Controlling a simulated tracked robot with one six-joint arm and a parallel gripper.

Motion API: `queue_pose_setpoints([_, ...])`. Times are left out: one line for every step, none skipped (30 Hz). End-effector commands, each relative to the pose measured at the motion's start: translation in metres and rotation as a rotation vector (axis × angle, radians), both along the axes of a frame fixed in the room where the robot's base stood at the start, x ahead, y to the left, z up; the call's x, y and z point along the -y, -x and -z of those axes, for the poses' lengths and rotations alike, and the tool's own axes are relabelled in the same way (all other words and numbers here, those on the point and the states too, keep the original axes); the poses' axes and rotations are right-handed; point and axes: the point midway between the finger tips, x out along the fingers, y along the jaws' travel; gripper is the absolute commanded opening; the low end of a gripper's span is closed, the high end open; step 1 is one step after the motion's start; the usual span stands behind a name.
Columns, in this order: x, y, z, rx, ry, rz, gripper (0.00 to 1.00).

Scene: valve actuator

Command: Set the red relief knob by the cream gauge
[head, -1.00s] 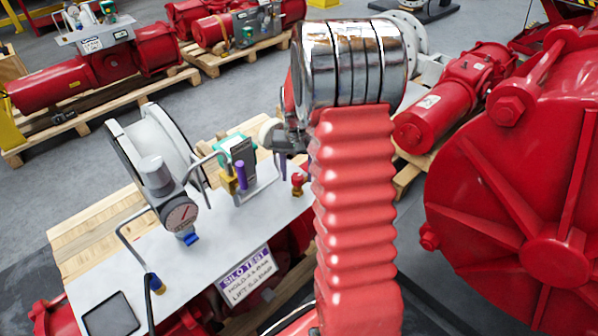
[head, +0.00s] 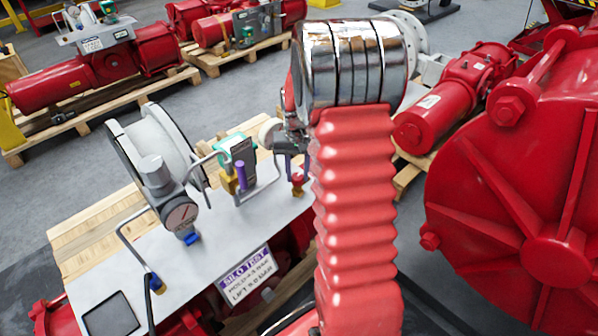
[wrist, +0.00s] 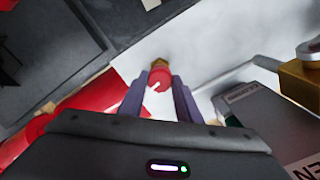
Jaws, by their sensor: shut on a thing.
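The red relief knob (head: 298,181) stands on a brass-coloured base at the right end of the white panel (head: 215,235). In the wrist view the knob (wrist: 158,79) has a white mark and sits between my two purple-grey fingers. My gripper (wrist: 159,92) is shut on it; in the head view my gripper (head: 291,166) comes down from above, partly hidden by my arm. A round gauge (head: 181,217) with a pale pinkish-cream face and a dark rim is on the left part of the panel. Its needle is too small to read surely.
A green box (head: 240,152), a yellow and purple valve (head: 241,177) and a bent metal handle stand left of the knob. A SILO TEST sign (head: 247,275) hangs at the panel's front edge. A large red actuator (head: 540,200) fills the right side.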

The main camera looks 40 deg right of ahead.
Motion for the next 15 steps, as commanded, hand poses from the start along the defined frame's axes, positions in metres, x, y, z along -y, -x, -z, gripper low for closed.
queue_pose_setpoints([-0.001,-0.001,-0.0005,0.002,-0.001,-0.03,0.08])
queue_pose_setpoints([-0.0011,-0.0011,-0.0005,0.002,-0.001,-0.048,0.08])
queue_pose_setpoints([-0.0011,-0.0011,-0.0005,0.002,-0.001,-0.07,0.08])
queue_pose_setpoints([-0.0011,-0.0011,-0.0005,0.002,-0.001,-0.085,0.08])
queue_pose_setpoints([-0.0011,-0.0011,-0.0005,0.002,-0.001,-0.098,0.08])
queue_pose_setpoints([-0.0011,-0.0011,-0.0006,0.002,-0.001,-0.112,0.08])
queue_pose_setpoints([-0.0011,-0.0011,-0.0006,0.002,-0.001,-0.119,0.08])
queue_pose_setpoints([-0.0011,-0.0012,-0.0006,0.002,-0.001,-0.124,0.08])
queue_pose_setpoints([-0.0011,-0.0012,-0.0006,0.003,-0.001,-0.129,0.08])
queue_pose_setpoints([-0.0011,-0.0012,-0.0006,0.003,-0.001,-0.131,0.08])
queue_pose_setpoints([-0.0011,-0.0012,-0.0006,0.003,-0.001,-0.131,0.08])
queue_pose_setpoints([-0.0011,-0.0012,-0.0006,0.003,-0.001,-0.131,0.08])
queue_pose_setpoints([-0.0011,-0.0012,-0.0006,0.003,-0.001,-0.13,0.08])
queue_pose_setpoints([-0.0012,-0.0012,-0.0007,0.003,-0.002,-0.13,0.08])
queue_pose_setpoints([-0.0012,-0.0012,-0.0007,0.003,-0.002,-0.13,0.08])
